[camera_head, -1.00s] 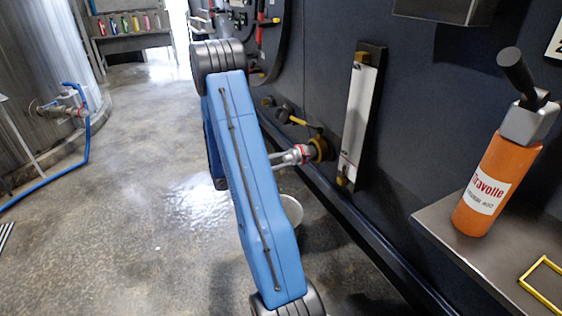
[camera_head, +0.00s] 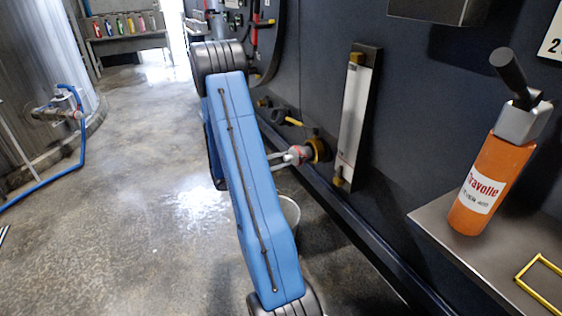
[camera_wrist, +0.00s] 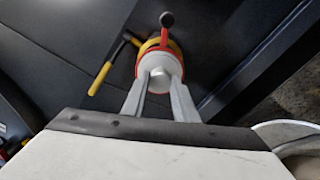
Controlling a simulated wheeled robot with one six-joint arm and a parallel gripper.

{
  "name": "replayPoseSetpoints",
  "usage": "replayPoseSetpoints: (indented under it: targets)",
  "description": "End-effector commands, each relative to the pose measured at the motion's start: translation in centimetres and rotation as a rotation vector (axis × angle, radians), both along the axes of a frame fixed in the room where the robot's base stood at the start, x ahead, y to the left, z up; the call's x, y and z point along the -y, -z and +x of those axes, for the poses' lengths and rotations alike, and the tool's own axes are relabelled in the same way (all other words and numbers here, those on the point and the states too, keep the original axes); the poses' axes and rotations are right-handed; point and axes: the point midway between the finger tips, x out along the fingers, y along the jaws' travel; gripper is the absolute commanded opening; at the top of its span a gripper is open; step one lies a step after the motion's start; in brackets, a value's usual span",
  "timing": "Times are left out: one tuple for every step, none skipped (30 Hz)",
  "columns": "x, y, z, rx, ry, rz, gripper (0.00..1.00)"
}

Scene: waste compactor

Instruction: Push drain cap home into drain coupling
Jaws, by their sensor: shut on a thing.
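The drain cap (camera_wrist: 159,70) is a pale grey round piece between my fingertips in the wrist view. My gripper (camera_wrist: 159,84) is shut on it, one finger on each side. The cap is hard to make out there.
A pale bucket (camera_head: 291,211) stands on the floor below. An orange bottle (camera_head: 490,180) stands on a right-hand shelf. The floor at left is open.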

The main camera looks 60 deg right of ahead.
Motion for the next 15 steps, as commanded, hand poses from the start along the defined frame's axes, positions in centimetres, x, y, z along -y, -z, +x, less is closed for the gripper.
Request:
replayPoseSetpoints:
  targets:
    - [0.09,-0.02,-0.04,0.0,0.0,0.0,0.0]
    - [0.14,-0.02,-0.06,0.0,0.0,0.0,0.0]
    - [0.14,-0.02,-0.07,0.0,0.0,0.0,0.0]
    - [0.15,-0.02,-0.06,0.0,0.0,0.0,0.0]
    - [0.15,-0.02,-0.06,0.0,0.0,0.0,0.0]
    - [0.16,-0.02,-0.06,0.0,0.0,0.0,0.0]
    - [0.16,-0.02,-0.06,0.0,0.0,0.0,0.0]
    - [0.16,-0.02,-0.06,0.0,0.0,0.0,0.0]
    - [0.17,-0.02,-0.07,0.001,0.0,0.0,0.0]
    - [0.17,-0.03,-0.06,0.001,0.0,0.0,0.0]
    - [0.18,-0.03,-0.07,0.001,0.0,0.0,0.0]
    - [0.18,-0.03,-0.07,0.001,0.0,0.0,0.3]
    - [0.18,-0.03,-0.07,0.001,0.0,0.0,0.38]
    - [0.18,-0.02,-0.07,0.001,0.0,0.0,0.45]
    - [0.17,-0.02,-0.07,0.001,0.0,0.0,0.48]
